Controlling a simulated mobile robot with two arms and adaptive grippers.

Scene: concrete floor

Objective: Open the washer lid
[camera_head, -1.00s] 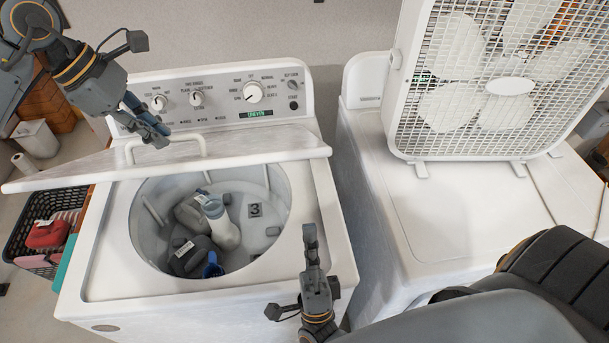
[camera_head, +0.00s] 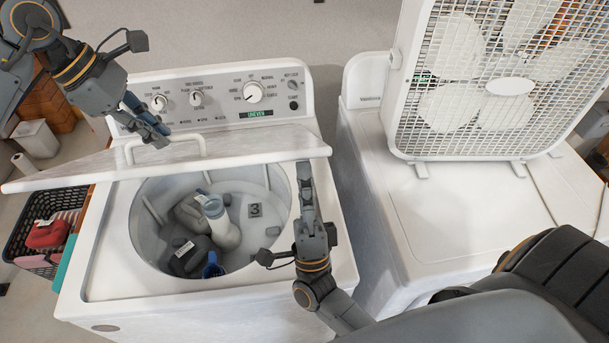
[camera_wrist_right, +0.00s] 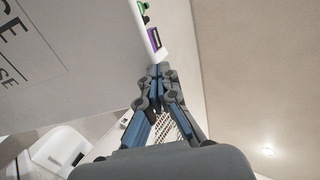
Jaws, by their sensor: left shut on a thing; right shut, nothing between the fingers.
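The white washer (camera_head: 95,270) stands at left centre, its lid (camera_head: 250,150) raised part way and tilted over the tub. A white handle (camera_head: 203,144) sits on the lid. My left gripper (camera_head: 158,138) is shut on the handle at its left part; the exact contact is partly hidden. My right gripper (camera_head: 304,168) is shut and empty, just below the right end of the lid's front edge. In the right wrist view, its closed fingertips (camera_wrist_right: 158,72) are close to a pale panel with lettering (camera_wrist_right: 60,50), seemingly the lid's underside. I cannot tell whether they touch.
The tub (camera_head: 270,195) holds dark bottles, a pale bottle (camera_head: 222,225) and a tag marked 3. A box fan (camera_head: 395,120) stands on the white machine (camera_head: 430,220) at right. A dark basket (camera_head: 22,225) is at left. The control panel (camera_head: 220,100) is behind the lid.

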